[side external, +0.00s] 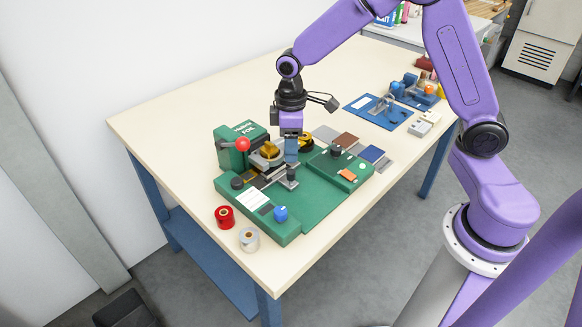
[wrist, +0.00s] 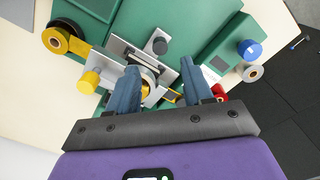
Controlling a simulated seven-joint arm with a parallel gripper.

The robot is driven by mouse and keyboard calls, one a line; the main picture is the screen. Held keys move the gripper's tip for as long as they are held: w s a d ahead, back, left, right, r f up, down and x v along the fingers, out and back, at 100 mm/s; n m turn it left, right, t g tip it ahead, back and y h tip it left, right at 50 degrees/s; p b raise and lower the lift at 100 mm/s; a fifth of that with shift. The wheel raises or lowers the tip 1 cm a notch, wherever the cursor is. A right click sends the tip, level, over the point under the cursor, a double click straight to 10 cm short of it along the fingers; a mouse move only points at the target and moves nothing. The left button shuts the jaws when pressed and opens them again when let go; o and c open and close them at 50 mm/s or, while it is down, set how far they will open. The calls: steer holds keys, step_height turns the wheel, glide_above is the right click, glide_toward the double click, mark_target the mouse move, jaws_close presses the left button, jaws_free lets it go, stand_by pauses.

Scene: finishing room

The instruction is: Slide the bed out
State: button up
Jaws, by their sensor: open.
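The green foiling machine (side external: 317,195) stands on the cream table. Its bed appears to be the grey metal plate (side external: 284,186) with a black knob (side external: 292,174), low at the machine's middle; the plate (wrist: 121,50) and knob (wrist: 160,45) also show in the wrist view. My gripper (side external: 291,158) is over the machine, just above and behind the knob. In the wrist view my gripper (wrist: 163,88) has its two blue fingers apart, with part of the metal mechanism visible between them. The knob lies beyond the fingertips, not between them. Contact with the machine cannot be told.
A red-balled lever (side external: 243,144) rises at the machine's left. A blue knob (side external: 281,213) sits at its front. A red roll (side external: 225,216) and a pale roll (side external: 249,239) stand near the table's front left. A blue board (side external: 380,111) lies farther back. The table's left side is clear.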

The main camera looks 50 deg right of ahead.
mark_target(291, 172)
step_height(291, 172, down, 7)
steer(key=shift+f, duration=0.2)
stand_by(0.3)
